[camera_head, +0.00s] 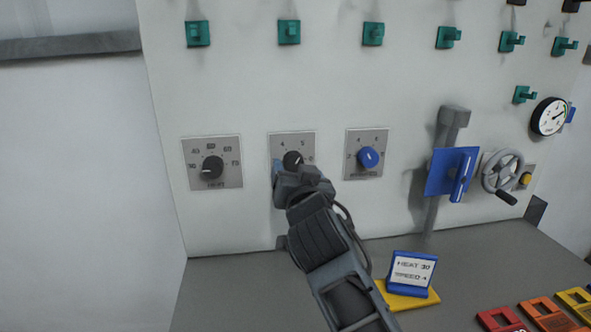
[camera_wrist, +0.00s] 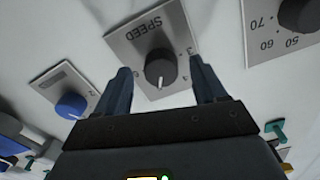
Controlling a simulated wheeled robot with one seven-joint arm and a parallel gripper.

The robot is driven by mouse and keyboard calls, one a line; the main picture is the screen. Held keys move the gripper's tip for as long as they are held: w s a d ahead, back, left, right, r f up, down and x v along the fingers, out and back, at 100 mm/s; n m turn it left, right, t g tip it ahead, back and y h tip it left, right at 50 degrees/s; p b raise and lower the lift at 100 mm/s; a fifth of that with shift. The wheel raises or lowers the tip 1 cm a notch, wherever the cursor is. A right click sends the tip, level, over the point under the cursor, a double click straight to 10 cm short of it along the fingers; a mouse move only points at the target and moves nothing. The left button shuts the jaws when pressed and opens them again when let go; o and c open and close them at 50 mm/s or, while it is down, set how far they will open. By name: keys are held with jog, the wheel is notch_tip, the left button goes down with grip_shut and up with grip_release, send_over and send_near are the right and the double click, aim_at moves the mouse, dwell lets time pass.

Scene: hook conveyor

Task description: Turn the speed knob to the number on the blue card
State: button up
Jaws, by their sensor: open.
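The black speed knob (camera_head: 292,160) sits on a grey plate (camera_head: 308,139), the middle of three dials on the white panel. The wrist view shows the plate upside down, with the word SPEED and the knob (camera_wrist: 160,68). The knob's white pointer points down in that view, away from the word SPEED. My gripper (camera_head: 288,171) is open, with one finger on each side of the knob; I cannot tell whether they touch it. Fingers hide part of the scale. The card (camera_head: 412,268) in a blue holder reads HEAT 30, SPEED 4.
A black HEAT knob (camera_head: 212,167) is left and a blue knob (camera_head: 368,158) right of the speed knob. A blue lever plate (camera_head: 452,172) and a handwheel (camera_head: 503,171) are further right. Green hooks (camera_head: 289,32) line the panel above. Coloured blocks (camera_head: 546,313) lie at the bottom right.

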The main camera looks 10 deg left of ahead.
jog(key=shift+w+a, duration=0.15)
jog(key=shift+w, duration=0.3)
jog(key=c, duration=1.1)
